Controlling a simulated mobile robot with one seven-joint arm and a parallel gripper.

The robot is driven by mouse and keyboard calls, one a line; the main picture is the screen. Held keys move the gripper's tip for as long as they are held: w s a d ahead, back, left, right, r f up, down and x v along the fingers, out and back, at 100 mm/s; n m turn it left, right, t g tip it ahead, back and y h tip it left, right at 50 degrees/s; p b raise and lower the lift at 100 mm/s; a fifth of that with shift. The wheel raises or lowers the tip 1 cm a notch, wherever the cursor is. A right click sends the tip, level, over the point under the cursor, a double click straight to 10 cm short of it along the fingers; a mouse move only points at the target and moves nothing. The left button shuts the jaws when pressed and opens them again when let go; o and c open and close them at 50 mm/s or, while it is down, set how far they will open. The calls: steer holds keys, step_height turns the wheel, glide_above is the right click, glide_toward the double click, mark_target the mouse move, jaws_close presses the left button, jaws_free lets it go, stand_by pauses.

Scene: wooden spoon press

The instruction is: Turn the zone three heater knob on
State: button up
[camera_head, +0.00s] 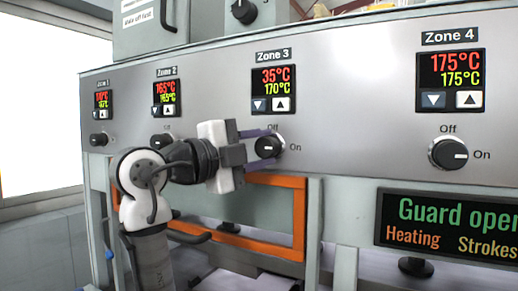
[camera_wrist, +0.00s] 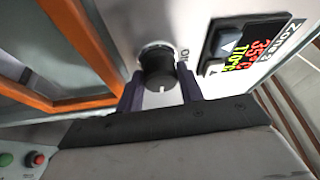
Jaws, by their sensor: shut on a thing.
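The zone three heater knob (camera_head: 269,147) is a round black knob below the Zone 3 display (camera_head: 272,89), with "Off" above it and "On" to its right. It also shows in the wrist view (camera_wrist: 157,68), where a white mark on it points down the picture, away from the label at its right. This looks like the "On" side. My gripper (camera_head: 262,146) reaches it from the left, its purple fingers on either side, shut on the knob. In the wrist view the fingertips (camera_wrist: 159,80) flank it. The display reads 35°C over 170°C.
The Zone 4 knob (camera_head: 448,153) is to the right, its mark toward "On". The Zone 2 knob (camera_head: 162,140) and Zone 1 knob (camera_head: 98,140) are to the left. An orange frame (camera_head: 275,248) lies below the panel, close to my gripper. A status screen (camera_head: 450,226) reads "Guard open".

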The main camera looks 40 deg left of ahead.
steer(key=o, duration=1)
steer(key=s+b, duration=0.1)
steer(key=s, duration=0.3)
steer(key=s+a+b, duration=0.1)
steer(key=s, duration=0.4)
steer(key=s+a+f+b, duration=0.1)
steer(key=s+b, duration=0.1)
steer(key=s, duration=0.2)
steer(key=shift+s+f, duration=0.1)
steer(key=shift+s, duration=0.2)
